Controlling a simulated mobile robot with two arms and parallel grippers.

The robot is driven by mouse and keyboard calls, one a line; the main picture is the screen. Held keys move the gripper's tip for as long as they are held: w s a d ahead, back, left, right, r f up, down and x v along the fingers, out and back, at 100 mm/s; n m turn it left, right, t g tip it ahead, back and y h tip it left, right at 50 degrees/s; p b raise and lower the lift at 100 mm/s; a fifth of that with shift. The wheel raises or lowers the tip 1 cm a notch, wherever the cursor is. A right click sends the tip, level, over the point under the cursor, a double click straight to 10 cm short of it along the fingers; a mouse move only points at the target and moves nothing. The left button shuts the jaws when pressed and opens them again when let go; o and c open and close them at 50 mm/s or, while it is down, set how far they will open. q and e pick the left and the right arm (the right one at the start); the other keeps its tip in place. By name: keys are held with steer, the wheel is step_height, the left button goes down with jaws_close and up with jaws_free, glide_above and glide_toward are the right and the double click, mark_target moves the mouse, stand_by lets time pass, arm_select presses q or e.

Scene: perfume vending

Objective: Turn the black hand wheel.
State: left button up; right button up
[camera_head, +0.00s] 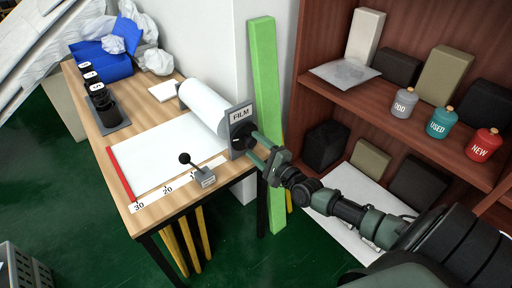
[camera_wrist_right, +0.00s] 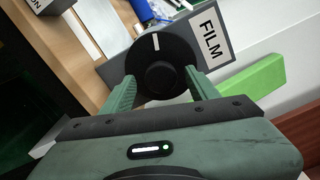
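The black hand wheel (camera_wrist_right: 156,45) is on the end of the film roll holder, beside the grey FILM plate (camera_wrist_right: 209,40). It has a round hub and a white mark near the top of its face. In the head view the wheel (camera_head: 242,141) is partly hidden by my gripper. My right gripper (camera_wrist_right: 160,76) is open, with one green finger on each side of the hub. I cannot tell whether the fingers touch the wheel. In the head view the right gripper (camera_head: 256,146) reaches the wheel from the right. My left gripper is not in view.
The wooden table (camera_head: 136,111) holds the white film roll (camera_head: 202,105), a black-knobbed lever (camera_head: 196,168), a red strip (camera_head: 121,174) and black bottles (camera_head: 104,100). A green board (camera_head: 266,90) stands close behind my gripper. A brown shelf (camera_head: 405,125) with jars is at right.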

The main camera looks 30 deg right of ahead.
steer(key=s, duration=0.7)
steer(key=shift+s+d, duration=0.35)
steer(key=shift+s, duration=0.05)
steer(key=shift+f, duration=0.15)
steer(key=s+a+f+n+g+h+p, duration=0.1)
steer(key=s+f+n+g, duration=0.5)
steer(key=f, duration=0.8)
steer(key=s+f+n+g+h, duration=0.15)
steer(key=s+f+n, duration=0.4)
steer(key=f, duration=0.95)
steer(key=s+a+f+n+g, duration=0.3)
steer(key=s+a+f+n, duration=0.1)
steer(key=s, duration=0.6)
steer(key=s+a+f+n+g, duration=0.3)
steer(key=s+f, duration=0.4)
steer(key=s, duration=0.4)
steer(key=s+a+f+n+g+p, duration=0.1)
steer(key=s+a+f+n+g, duration=0.2)
steer(key=s, duration=0.8)
steer(key=a+f+n+y, duration=0.1)
steer(key=a+f+n, duration=0.1)
steer(key=a+f, duration=0.1)
steer(key=shift+a+f, duration=0.25)
steer(key=shift+a, duration=0.2)
